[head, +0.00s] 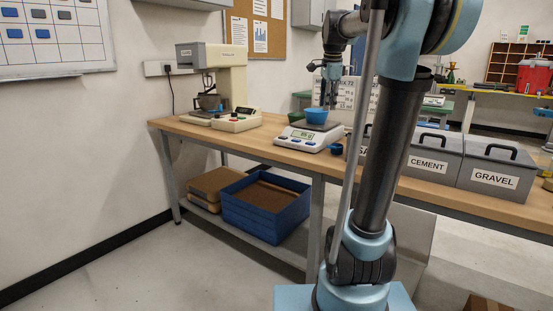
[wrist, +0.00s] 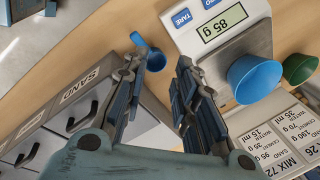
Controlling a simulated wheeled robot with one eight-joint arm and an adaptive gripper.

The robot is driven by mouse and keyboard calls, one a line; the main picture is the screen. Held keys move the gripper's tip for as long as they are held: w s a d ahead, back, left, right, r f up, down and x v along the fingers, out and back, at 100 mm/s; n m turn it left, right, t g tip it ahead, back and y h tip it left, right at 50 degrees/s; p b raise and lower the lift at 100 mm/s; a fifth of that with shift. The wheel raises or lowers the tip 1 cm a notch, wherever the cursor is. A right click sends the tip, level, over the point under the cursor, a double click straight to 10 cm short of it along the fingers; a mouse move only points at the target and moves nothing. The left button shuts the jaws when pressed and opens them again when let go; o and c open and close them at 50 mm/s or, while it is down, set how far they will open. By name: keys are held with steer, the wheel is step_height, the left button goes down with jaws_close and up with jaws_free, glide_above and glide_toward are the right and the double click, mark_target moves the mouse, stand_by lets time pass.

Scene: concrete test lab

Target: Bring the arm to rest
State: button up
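My gripper (head: 331,98) hangs fingers down above the bench, behind the digital scale (head: 308,138) in the head view. In the wrist view my gripper (wrist: 159,68) has its two fingers spread apart with nothing held between them. A small blue scoop (wrist: 152,56) lies on the bench below and beyond the fingertips, beside the scale (wrist: 212,28); it also shows in the head view (head: 336,149). A blue bowl (wrist: 255,79) stands on the scale, whose display reads 85 g. My upper arm partly hides the bench in the head view.
Grey lidded bins, SAND (wrist: 83,92), CEMENT (head: 428,160) and GRAVEL (head: 490,172), stand along the bench right of the scale. A green bowl (wrist: 299,68) and a mix card (wrist: 275,135) are near the scale. A mixer (head: 222,85) stands left; bench is clear between.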

steer(key=s+f+n, duration=1.6)
steer(key=s+f, duration=1.6)
steer(key=f, duration=0.1)
steer(key=shift+s+g, duration=0.15)
steer(key=shift+g, duration=0.15)
steer(key=shift+w+f, duration=0.25)
steer(key=shift+w, duration=0.25)
jaws_close()
